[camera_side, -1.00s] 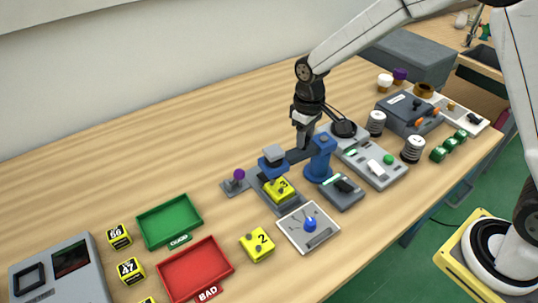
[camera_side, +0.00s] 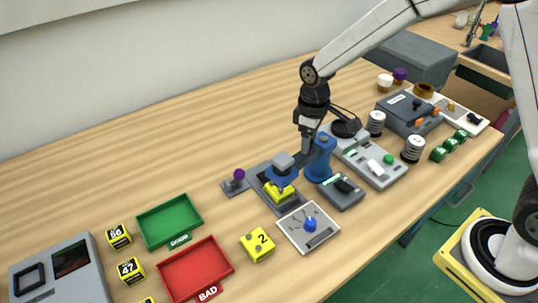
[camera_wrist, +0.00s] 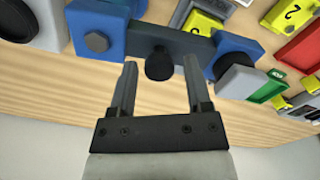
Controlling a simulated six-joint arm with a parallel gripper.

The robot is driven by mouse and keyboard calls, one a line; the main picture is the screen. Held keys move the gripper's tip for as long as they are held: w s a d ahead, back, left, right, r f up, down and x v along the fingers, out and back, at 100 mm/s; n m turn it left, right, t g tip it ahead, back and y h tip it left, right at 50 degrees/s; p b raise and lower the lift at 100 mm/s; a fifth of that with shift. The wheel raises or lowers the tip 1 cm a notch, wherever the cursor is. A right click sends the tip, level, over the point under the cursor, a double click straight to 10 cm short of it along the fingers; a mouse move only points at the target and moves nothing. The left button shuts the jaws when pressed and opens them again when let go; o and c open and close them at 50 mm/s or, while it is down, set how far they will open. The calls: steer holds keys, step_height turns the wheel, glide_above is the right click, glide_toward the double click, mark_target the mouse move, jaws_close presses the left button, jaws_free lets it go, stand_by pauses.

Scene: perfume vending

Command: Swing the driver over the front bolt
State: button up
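The driver is a swing arm on a blue post (camera_side: 318,162), with a blue, grey-topped head (camera_side: 283,168) at its end. In the wrist view a dark bar (camera_wrist: 190,45) joins the post (camera_wrist: 97,40) and the head (camera_wrist: 237,65); a black knob (camera_wrist: 160,65) projects from it. My gripper (camera_wrist: 160,70) is open, one finger on each side of the knob with visible gaps. In the side view my gripper (camera_side: 306,145) is down at the bar. The head is over the yellow block (camera_side: 277,193) in the grey fixture (camera_side: 262,178). The front bolt cannot be made out.
A purple-knobbed lever (camera_side: 238,175) stands left of the fixture. A dial panel (camera_side: 308,228), a yellow block marked 2 (camera_side: 257,245) and a dark grey box (camera_side: 341,190) lie in front. Green (camera_side: 168,221) and red (camera_side: 195,270) trays are at left.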

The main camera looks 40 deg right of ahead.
steer(key=shift+o, duration=0.2)
steer(key=shift+r, duration=0.1)
steer(key=shift+r, duration=3.85)
steer(key=shift+d+f, duration=0.1)
steer(key=s+d+f+m+t, duration=0.1)
steer(key=s+d+f+m, duration=0.1)
steer(key=s, duration=0.5)
steer(key=s+d+f+m+t, duration=0.1)
steer(key=s+d+f+m, duration=0.2)
steer(key=s, duration=0.5)
steer(key=shift+d+m+t, duration=0.3)
steer(key=shift+d+m, duration=0.1)
steer(key=shift+d, duration=0.1)
